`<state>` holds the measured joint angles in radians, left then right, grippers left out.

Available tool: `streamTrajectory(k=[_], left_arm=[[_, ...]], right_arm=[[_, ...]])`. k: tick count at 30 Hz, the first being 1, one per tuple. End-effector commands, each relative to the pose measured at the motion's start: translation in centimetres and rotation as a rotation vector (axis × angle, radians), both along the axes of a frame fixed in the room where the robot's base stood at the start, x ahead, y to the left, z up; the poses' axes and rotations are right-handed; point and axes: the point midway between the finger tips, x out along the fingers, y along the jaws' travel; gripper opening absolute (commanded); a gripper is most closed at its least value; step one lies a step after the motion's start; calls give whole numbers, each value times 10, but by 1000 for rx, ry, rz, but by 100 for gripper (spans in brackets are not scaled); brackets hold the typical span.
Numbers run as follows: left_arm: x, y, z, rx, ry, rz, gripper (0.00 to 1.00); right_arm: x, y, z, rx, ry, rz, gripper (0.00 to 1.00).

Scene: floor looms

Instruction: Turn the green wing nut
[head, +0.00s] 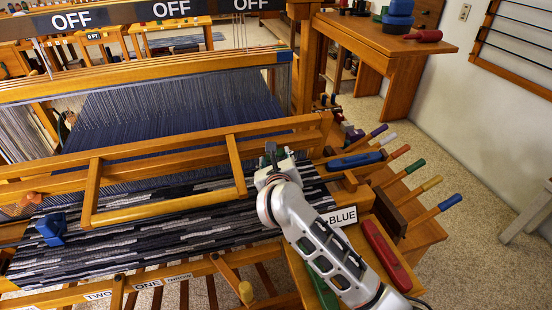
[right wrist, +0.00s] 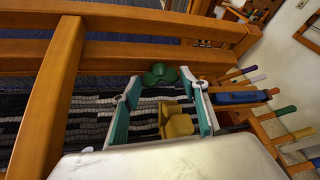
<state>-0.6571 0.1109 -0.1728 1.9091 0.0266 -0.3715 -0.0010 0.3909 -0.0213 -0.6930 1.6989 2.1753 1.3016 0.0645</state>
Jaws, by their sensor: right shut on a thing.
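The green wing nut (right wrist: 160,74) shows in the right wrist view, at the wooden bar at the far side of the cloth. My right gripper (right wrist: 158,82) has its two teal-lined fingers on either side of it, shut on it at the tips. In the head view my right gripper (head: 271,152) is at the right end of the wooden frame over the striped cloth, and it hides the green wing nut there. My left gripper is not in view.
A blue wing nut (head: 50,229) is on the left of the cloth (head: 190,225). A yellow piece (right wrist: 178,122) shows between my fingers. A red shuttle (head: 387,255) and several coloured handles (head: 425,188) are at the right. The wooden frame (head: 160,210) is close to my gripper.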

Motion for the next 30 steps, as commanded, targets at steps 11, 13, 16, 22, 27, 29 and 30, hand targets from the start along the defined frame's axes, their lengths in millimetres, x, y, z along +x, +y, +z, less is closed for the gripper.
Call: streamTrajectory(k=[11,13,16,22,27,29,30], left_arm=[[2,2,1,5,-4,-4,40],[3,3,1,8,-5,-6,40],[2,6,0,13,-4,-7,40],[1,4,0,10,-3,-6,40],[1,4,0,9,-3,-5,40],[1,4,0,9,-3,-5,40],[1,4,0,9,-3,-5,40]], right_arm=[[0,0,0,1,0,1,61],[0,0,0,1,0,1,61],[0,0,0,1,0,1,61],[-16,1,5,4,0,2,61],[-48,3,17,5,0,2,61],[-60,2,21,6,1,2,61],[-67,3,24,5,0,2,61]])
